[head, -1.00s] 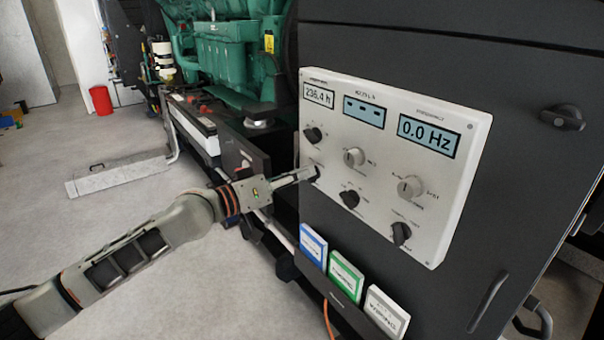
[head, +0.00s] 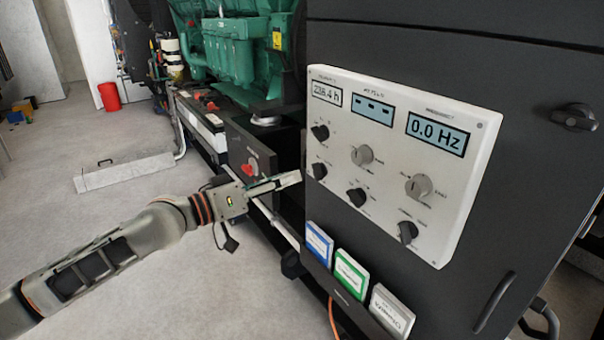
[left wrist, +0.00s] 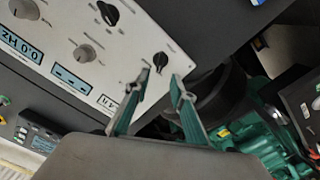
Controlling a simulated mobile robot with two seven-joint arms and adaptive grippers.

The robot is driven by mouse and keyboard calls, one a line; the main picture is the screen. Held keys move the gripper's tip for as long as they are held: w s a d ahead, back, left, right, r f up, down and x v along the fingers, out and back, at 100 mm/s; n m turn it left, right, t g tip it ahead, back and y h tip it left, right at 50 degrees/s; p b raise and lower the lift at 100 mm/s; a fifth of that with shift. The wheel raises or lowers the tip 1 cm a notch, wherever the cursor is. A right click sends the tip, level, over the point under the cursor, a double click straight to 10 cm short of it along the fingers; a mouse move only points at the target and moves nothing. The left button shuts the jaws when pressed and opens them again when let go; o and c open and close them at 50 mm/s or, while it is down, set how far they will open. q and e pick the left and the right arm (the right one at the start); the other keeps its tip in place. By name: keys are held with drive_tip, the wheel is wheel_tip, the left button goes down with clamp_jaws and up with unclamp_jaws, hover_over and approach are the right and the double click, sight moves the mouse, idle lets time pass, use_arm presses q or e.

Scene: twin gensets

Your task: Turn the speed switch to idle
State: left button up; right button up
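The light control panel (head: 385,220) carries several rotary knobs; their printed labels are too small to read, so I cannot tell which is the speed switch. My left gripper (head: 298,178) is just left of the panel, apart from its lower-left black knob (head: 319,171). In the left wrist view the gripper (left wrist: 161,80) is open and empty, its two fingers spread, with that black knob (left wrist: 160,62) beyond the tips. Other black knobs are at upper left (head: 320,132), bottom middle (head: 356,197) and lower right (head: 407,232). My right gripper is not in view.
Grey knobs (head: 363,155) and (head: 418,187) sit among the black ones, below displays, one reading 0.0 Hz (head: 437,134). Blue, green and white booklets (head: 350,274) stand below the panel. A red switch (head: 250,169) and the green engine (head: 235,55) are behind the arm.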

use_arm(q)
drive_tip(key=shift+v, duration=2.75)
drive_tip(key=s+d+f+t+y+p, duration=0.15)
drive_tip(key=s+f, duration=0.35)
drive_tip(key=f, duration=0.5)
drive_tip(key=s+d+f+t+y+p, duration=0.1)
drive_tip(key=s+f+y, duration=0.3)
drive_tip(key=f, duration=0.7)
drive_tip(key=s+a+f+g+y, duration=0.1)
drive_tip(key=s+a+f+y, duration=0.2)
drive_tip(key=s+a+f, duration=0.3)
drive_tip(key=s+a+f+g+y+p, duration=0.1)
drive_tip(key=s+a+f+y, duration=0.2)
drive_tip(key=s+f, duration=1)
drive_tip(key=s+a, duration=0.1)
drive_tip(key=a, duration=0.2)
drive_tip(key=shift+s+a, duration=0.25)
drive_tip(key=shift+s, duration=0.05)
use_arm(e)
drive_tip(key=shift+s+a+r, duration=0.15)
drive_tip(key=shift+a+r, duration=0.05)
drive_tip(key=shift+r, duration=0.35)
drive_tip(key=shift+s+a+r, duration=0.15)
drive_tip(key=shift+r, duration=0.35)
use_arm(q)
drive_tip(key=shift+g+y, duration=0.25)
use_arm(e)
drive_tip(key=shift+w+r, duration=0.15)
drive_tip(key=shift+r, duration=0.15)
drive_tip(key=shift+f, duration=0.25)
